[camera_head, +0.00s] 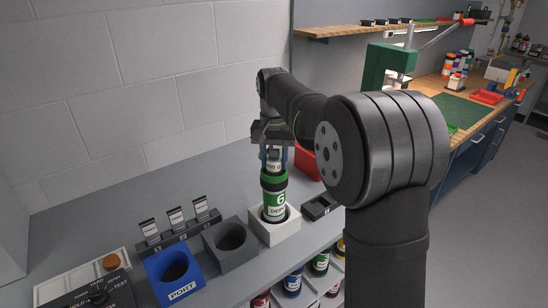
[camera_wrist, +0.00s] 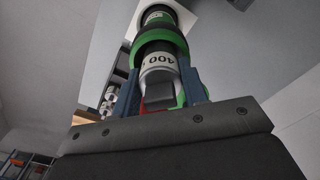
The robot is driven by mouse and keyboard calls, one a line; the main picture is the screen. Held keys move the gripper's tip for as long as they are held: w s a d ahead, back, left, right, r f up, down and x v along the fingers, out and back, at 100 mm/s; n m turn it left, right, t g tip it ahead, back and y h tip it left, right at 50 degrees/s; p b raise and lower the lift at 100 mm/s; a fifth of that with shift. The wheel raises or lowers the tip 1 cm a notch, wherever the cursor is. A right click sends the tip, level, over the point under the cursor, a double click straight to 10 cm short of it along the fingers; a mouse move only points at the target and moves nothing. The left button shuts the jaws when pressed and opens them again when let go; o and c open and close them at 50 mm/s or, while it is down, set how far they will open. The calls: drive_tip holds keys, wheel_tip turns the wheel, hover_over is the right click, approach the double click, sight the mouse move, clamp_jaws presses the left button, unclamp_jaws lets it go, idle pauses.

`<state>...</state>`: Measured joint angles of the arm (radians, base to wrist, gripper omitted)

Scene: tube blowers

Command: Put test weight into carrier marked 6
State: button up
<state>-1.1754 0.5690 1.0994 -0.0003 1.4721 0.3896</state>
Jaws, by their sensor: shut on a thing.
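The test weight (camera_head: 273,163) is a pale cylinder with dark lettering; in the wrist view the weight (camera_wrist: 160,63) reads 400. My gripper (camera_head: 273,156) is shut on it, with blue fingers on both sides of it in the wrist view (camera_wrist: 160,76). The carrier marked 6 (camera_head: 274,199) is green and white with dark bands and stands upright in a white block (camera_head: 288,228). The weight is in line with the carrier, at its top end. Its lower end is hidden by the rim, so I cannot tell how far inside it is.
Small label cards (camera_head: 175,217) stand behind. A dark tray (camera_head: 319,207) and a red bin (camera_head: 306,162) are to the right. Several carriers (camera_head: 320,263) sit on a lower rack.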

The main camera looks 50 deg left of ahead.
drive_tip(key=o, duration=1.4)
drive_tip(key=shift+c, duration=0.2)
wheel_tip(320, 180, up, 18)
drive_tip(key=shift+f, duration=0.25)
wheel_tip(320, 180, down, 18)
drive_tip(key=shift+r, duration=0.25)
drive_tip(key=shift+r, duration=0.15)
